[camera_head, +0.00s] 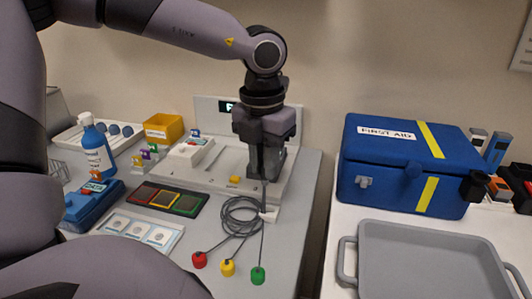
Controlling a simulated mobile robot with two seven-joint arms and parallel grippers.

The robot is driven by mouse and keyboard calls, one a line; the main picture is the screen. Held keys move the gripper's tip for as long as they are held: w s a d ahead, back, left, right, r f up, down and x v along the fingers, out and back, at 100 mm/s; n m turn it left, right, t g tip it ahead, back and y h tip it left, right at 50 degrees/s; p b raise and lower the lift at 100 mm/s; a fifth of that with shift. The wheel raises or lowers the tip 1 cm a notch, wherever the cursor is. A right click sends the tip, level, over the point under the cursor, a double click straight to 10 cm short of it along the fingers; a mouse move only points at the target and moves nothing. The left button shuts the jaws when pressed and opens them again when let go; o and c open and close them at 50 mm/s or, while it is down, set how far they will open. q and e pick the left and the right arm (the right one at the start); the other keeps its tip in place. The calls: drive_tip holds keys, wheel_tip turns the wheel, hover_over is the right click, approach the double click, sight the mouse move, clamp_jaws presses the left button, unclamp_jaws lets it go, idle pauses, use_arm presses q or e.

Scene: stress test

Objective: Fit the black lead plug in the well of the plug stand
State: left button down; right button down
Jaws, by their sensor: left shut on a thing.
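My left gripper (264,150) points down over the back right of the left table and is shut on a thin dark piece, apparently the black lead plug (264,163). Much of it is hidden between the fingers. A thin dark line runs down from there past the coiled leads (240,215). Red (199,260), yellow (228,268) and green (258,276) lead ends lie at the front. A pale grey stand (220,175) with a raised back panel is behind and beside the gripper. I cannot make out the well. My right gripper is not in view.
A blue first aid box (400,165) and a grey tray (430,260) fill the right table, with small devices at its far right. A three-coloured dark panel (167,199), a white card (138,232), a yellow bin (163,128) and a blue bottle (95,148) stand left.

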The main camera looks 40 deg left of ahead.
use_arm(q)
drive_tip(key=shift+w+d+f+n, duration=0.25)
drive_tip(key=shift+d+n, duration=0.05)
drive_tip(key=shift+d, duration=0.1)
drive_tip(key=shift+f, duration=0.1)
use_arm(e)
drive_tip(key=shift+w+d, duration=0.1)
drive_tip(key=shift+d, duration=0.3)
use_arm(q)
drive_tip(key=shift+f, duration=0.1)
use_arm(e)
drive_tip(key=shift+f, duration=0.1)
use_arm(q)
drive_tip(key=shift+f+b, duration=0.7)
drive_tip(key=shift+f, duration=0.2)
drive_tip(key=shift+f+b, duration=0.4)
drive_tip(key=shift+f, duration=0.35)
drive_tip(key=shift+f+b, duration=0.4)
drive_tip(key=shift+f, duration=0.35)
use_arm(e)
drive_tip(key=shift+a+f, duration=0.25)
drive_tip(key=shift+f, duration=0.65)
